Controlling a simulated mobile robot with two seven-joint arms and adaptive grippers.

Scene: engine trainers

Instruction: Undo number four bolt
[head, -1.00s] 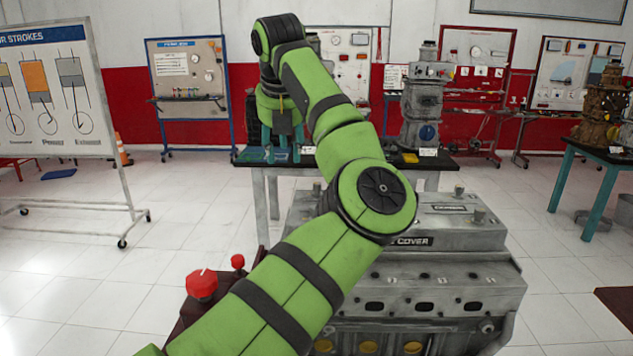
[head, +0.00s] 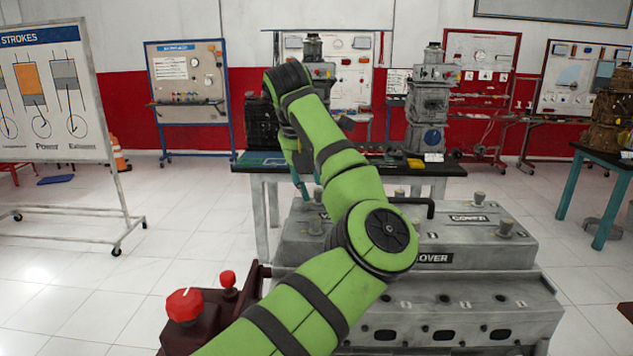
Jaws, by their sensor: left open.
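The grey engine block (head: 460,310) stands in front of me with grey covers on top, two of them labelled "COVER". Bolts with knob-like heads stand on the covers: one at the left rear (head: 318,194), one at the left front (head: 315,224), one at the right rear (head: 479,198) and one at the right front (head: 505,227). No numbers can be read, so I cannot tell which is number four. My left gripper (head: 307,190) points down near the left rear bolt, open and partly hidden by my green arm. I cannot tell if it touches the bolt. My right gripper is not in view.
A dark red stand part with red knobs (head: 185,306) is at the engine's left. A black-topped table (head: 440,169) with a grey engine model (head: 428,110) stands behind. A whiteboard stand (head: 60,110) is at the left. The tiled floor between is clear.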

